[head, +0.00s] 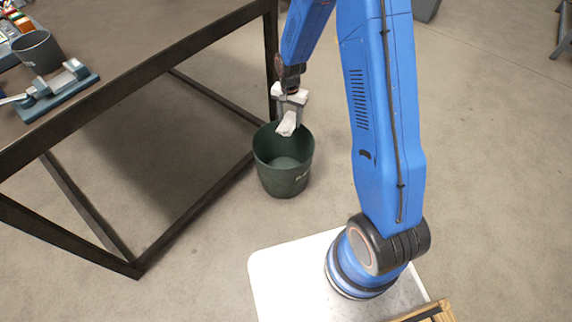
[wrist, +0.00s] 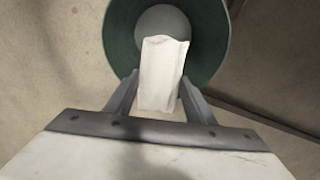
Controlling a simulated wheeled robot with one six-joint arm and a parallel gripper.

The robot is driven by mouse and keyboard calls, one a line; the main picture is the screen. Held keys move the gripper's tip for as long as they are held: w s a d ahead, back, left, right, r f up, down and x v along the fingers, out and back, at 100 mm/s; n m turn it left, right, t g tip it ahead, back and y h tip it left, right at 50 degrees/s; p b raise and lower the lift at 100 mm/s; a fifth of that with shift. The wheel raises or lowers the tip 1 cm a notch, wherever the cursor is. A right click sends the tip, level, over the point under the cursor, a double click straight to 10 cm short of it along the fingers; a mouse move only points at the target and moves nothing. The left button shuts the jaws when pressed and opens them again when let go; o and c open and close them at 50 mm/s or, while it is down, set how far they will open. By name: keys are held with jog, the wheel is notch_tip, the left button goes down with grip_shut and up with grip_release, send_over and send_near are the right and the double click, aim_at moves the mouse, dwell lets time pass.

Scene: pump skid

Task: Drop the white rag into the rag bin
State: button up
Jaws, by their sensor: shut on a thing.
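The white rag (head: 288,124) hangs from my gripper (head: 291,106), which is shut on it. In the wrist view the rag (wrist: 162,72) sits between the two fingers of my gripper (wrist: 157,98). The rag bin (head: 284,182) is a dark green round bin standing upright on the floor. In the head view the rag's lower end is over the bin's mouth, near its far rim. In the wrist view the bin (wrist: 210,38) lies behind the rag, and part of its inside is hidden by the rag. The visible inside of the bin looks empty.
A dark metal table (head: 140,62) stands to the left of the bin, with its frame legs close to it. On it are a grey cup (head: 37,52) and a blue-based vise (head: 58,91). The floor right of my arm is largely clear.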

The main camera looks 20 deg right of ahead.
aim_at(288, 125)
jog(key=s+m, duration=0.1)
jog(key=s+a+f+m, duration=0.1)
jog(key=shift+s+a+f+m, duration=0.2)
jog(key=shift+s+f+m, duration=0.1)
jog(key=shift+s, duration=0.1)
jog(key=shift+a+f, duration=0.1)
jog(key=shift+f, duration=2.85)
jog(key=o, duration=1.2)
notch_tip(288, 125, up, 17)
jog(key=shift+r, duration=0.2)
jog(key=shift+r, duration=0.1)
